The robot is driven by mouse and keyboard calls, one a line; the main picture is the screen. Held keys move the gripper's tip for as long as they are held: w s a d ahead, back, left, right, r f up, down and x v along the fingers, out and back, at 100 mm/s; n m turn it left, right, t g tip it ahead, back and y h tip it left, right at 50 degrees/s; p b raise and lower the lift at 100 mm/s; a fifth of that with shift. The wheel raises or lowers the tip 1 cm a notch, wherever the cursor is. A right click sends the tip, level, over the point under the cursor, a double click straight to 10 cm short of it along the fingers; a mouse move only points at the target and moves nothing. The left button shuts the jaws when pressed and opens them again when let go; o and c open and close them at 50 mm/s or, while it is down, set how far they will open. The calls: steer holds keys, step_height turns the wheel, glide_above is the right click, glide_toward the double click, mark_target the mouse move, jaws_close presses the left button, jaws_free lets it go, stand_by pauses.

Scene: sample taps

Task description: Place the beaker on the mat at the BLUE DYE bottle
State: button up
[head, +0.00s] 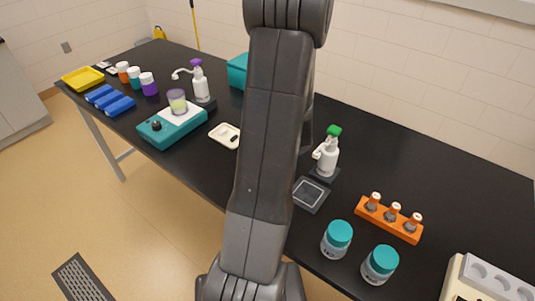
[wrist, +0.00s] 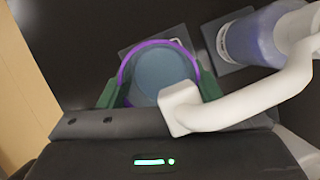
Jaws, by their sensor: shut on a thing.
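In the wrist view a beaker (wrist: 158,74) with a purple rim and a blue-grey inside sits between the green fingers of my gripper (wrist: 160,92), which is shut on it. A dark square mat (wrist: 128,52) with a pale outline shows partly from behind the beaker; I cannot tell whether the beaker touches it. A bottle with blue contents (wrist: 250,38) stands at the upper right on a grey base; no label is readable. Its white spout reaches across the beaker's right side. In the head view my arm hides the gripper, this beaker and this bottle.
A purple-capped bottle (head: 200,82) and a teal stirrer (head: 160,131) with another beaker (head: 177,101) stand left. A green-capped bottle (head: 328,154), an empty mat (head: 310,195), two teal-lidded jars (head: 337,238) and an orange rack (head: 388,222) stand right.

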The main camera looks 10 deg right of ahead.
steer(key=shift+w+d+f+b, duration=0.15)
steer(key=shift+f+b, duration=0.3)
steer(key=shift+f, duration=0.3)
steer(key=shift+f, duration=0.2)
steer(key=o, duration=1)
steer(key=shift+o, duration=0.2)
steer(key=p+v, duration=0.3)
steer(key=v, duration=0.9)
steer(key=shift+r, duration=0.25)
